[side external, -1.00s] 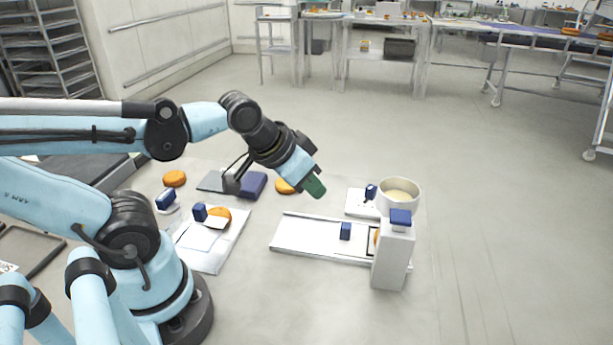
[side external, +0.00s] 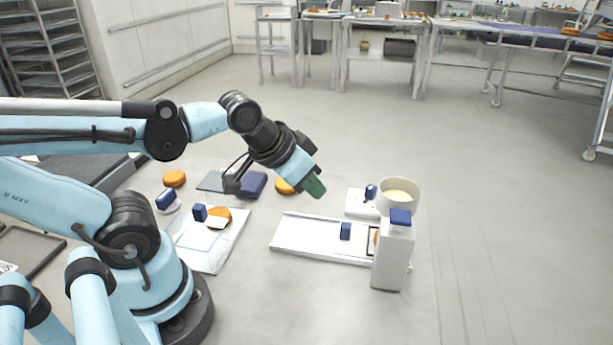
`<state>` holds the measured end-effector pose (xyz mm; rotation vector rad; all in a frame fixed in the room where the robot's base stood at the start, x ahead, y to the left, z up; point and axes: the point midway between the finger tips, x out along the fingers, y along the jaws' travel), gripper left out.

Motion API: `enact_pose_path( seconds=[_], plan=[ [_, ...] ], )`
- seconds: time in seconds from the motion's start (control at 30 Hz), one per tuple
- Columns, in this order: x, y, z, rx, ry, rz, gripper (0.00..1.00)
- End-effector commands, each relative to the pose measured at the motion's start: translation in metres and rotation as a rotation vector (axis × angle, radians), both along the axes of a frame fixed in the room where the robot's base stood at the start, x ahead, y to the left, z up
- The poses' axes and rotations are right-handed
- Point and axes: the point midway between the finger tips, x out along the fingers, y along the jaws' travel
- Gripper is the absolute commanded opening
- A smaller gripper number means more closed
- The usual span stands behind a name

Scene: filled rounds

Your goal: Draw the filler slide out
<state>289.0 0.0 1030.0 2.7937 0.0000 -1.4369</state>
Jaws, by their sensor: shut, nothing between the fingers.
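The filler slide appears to be the long flat white piece (side external: 305,236) on the worktop, right of centre. A blue block-shaped grip (side external: 345,231) stands up from it. Its right end runs behind a white upright box (side external: 392,260) with a blue top (side external: 400,217); a dark-edged opening and a sliver of orange show beside the box. My gripper (side external: 315,188), with green fingertips, points down and right above and behind the slide's left part. It is shut and empty, apart from the blue grip.
A cream-filled bowl (side external: 398,188) stands behind the box, next to a white plate (side external: 360,205) with a blue-handled piece. Orange rounds (side external: 174,179) lie to the left and behind. A white board (side external: 205,255) with a blue block (side external: 199,212) lies left. The front middle worktop is clear.

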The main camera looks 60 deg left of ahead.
Motion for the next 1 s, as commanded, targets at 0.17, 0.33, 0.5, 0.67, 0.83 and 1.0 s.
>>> enact_pose_path(
  seconds=[0.17,0.33,0.5,0.67,0.83,1.0],
  plan=[
    [0.000,0.000,0.000,0.000,0.000,0.000,0.00],
    [0.001,0.000,0.001,0.006,0.009,-0.009,0.18],
    [0.011,-0.002,0.007,0.061,0.093,-0.100,0.44],
    [0.028,-0.005,0.013,0.140,0.239,-0.269,0.49],
    [0.047,-0.010,0.012,0.201,0.392,-0.466,0.49],
    [0.064,-0.013,0.007,0.233,0.512,-0.640,0.49]
  ],
)
